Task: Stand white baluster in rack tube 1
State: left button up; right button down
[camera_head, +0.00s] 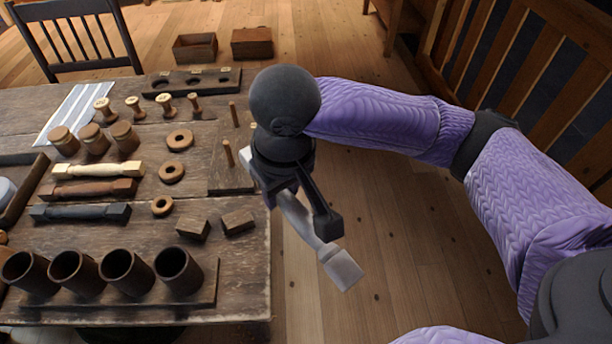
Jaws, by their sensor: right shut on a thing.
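The white baluster (343,268) hangs tilted in my right gripper (308,212), its square lower end pointing down and right. The gripper is shut around its upper part and hides some of it. Both are over the floor, just right of the table's edge. The rack (205,297) stands at the table's front with several dark round tubes, the rightmost (180,270) nearest the gripper. The tubes look open at the top and lean slightly in the view. No number marking the tubes can be read. My left gripper is not in view.
Cream (97,170), brown (88,190) and dark (80,212) balusters lie on the table (235,283) behind the rack. Two wooden blocks (193,229) (238,221) sit behind its right end. A pegged board (225,178) stands near the right edge. The floor right of the table is clear.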

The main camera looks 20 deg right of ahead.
jog(key=w+a+r+n+t+y+p, duration=0.1)
jog(key=a+r+n+t+y, duration=0.1)
jog(key=a+r+n+y, duration=0.5)
jog(key=w+a+r+n+t+y+p, duration=0.1)
jog(key=a+r+n+t+y, duration=0.2)
jog(key=a+y, duration=0.75)
pick_arm(q)
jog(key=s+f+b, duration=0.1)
jog(key=b, duration=0.1)
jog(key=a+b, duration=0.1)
jog(key=b, duration=0.1)
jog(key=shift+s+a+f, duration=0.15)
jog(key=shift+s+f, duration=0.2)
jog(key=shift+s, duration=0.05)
pick_arm(e)
jog(key=shift+n+h, duration=0.45)
jog(key=shift+n, duration=0.15)
jog(key=f, duration=0.3)
jog(key=a+f, duration=0.1)
jog(key=f, duration=0.1)
jog(key=shift+w+f, duration=0.2)
jog(key=shift+w, duration=0.1)
